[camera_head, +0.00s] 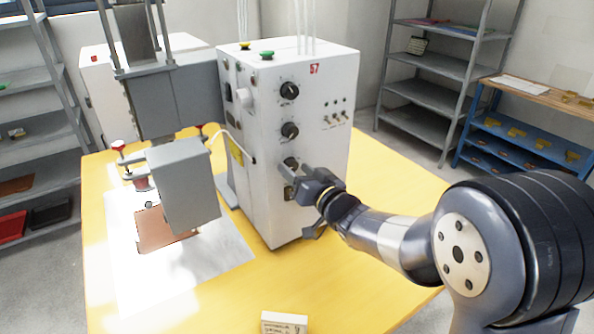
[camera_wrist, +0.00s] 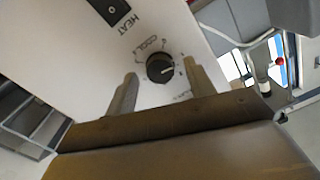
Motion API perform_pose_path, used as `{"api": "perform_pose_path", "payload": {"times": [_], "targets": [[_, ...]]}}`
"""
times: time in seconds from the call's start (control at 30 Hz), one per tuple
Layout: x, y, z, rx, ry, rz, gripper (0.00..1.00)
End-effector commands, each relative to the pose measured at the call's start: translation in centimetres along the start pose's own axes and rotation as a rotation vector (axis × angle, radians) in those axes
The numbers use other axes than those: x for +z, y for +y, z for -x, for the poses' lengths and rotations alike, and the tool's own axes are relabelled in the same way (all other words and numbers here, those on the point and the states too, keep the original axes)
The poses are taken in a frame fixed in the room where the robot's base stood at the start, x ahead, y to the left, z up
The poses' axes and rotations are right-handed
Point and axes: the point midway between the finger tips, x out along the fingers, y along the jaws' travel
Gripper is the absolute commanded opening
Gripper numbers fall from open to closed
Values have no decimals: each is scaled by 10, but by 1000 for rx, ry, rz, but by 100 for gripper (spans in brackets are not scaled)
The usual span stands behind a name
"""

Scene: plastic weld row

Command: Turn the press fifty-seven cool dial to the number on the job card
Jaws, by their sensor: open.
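The lowest dial is the cool dial (camera_head: 291,164), partly hidden by my gripper (camera_head: 297,180). In the wrist view the cool dial (camera_wrist: 160,68) sits under the word COOL, its pale pointer mark toward the right. My gripper (camera_wrist: 158,93) is open, its two fingers on either side of the dial and apart from it. A small white card (camera_head: 284,322) with dark print stands at the table's front edge; its writing is too small to read.
The press head (camera_head: 183,185) hangs over a white sheet with a brown piece (camera_head: 165,228) at the left. The yellow table (camera_head: 340,270) is clear at the front right. Grey shelves (camera_head: 430,95) and a blue rack (camera_head: 520,140) stand behind.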

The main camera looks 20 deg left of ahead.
Motion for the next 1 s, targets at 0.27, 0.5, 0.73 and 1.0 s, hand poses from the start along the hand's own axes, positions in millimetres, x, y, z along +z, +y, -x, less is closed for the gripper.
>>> {"api": "perform_pose_path", "payload": {"times": [0.27, 0.5, 0.73, 1.0], "targets": [[0, 1, 50, 3, 2, 0, 51], [0, 1, 89, 2, 2, 0, 51], [0, 0, 102, 0, 0, 0, 51], [0, 0, 102, 0, 0, 0, 51]]}}
